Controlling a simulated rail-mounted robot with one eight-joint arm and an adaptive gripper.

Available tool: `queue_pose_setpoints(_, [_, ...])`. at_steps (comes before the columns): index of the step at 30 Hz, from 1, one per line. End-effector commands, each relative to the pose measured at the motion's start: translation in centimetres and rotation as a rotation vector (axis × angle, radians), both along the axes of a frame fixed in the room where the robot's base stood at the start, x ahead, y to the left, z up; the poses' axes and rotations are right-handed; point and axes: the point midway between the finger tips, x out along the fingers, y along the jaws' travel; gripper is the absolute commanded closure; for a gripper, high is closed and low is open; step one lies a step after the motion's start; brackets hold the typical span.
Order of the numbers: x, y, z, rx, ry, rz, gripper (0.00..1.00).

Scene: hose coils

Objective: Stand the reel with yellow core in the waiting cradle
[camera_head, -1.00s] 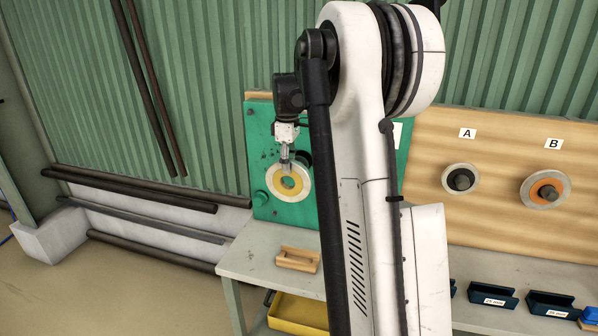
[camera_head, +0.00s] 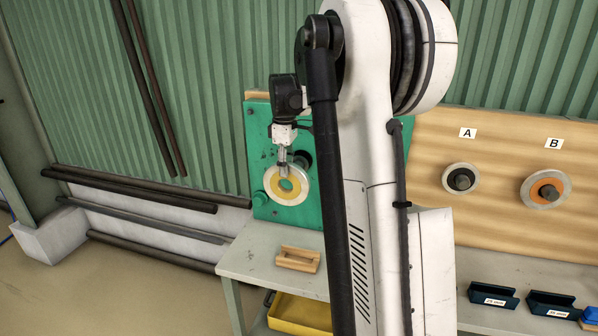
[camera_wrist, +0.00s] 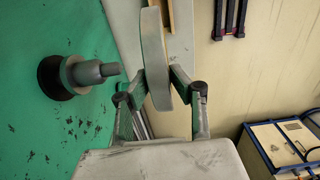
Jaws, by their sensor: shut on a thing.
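The reel with yellow core (camera_head: 275,199) is a pale disc with a yellow ring around an open centre. My gripper (camera_head: 284,166) is shut on its upper rim and holds it upright in front of the green panel (camera_head: 258,140). In the wrist view the reel (camera_wrist: 153,50) shows edge-on between the fingers of my gripper (camera_wrist: 160,92). It is apart from the grey peg (camera_wrist: 90,73) on the green panel. The wooden cradle (camera_head: 297,266) lies empty on the grey bench, below the reel.
A grey bench (camera_head: 245,262) carries the panel. A yellow bin (camera_head: 298,312) is below it. Reels hang on pegs A (camera_head: 460,179) and B (camera_head: 545,190) on the wooden board, above blue bins (camera_head: 493,297). My arm hides the middle.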

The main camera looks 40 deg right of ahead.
Motion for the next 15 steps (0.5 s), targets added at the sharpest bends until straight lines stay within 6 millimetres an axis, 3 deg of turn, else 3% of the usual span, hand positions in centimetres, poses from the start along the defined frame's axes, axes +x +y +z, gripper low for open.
queue_pose_setpoints(15, [-0.8,1.3,0.1,0.0,0.0,0.001,1.0])
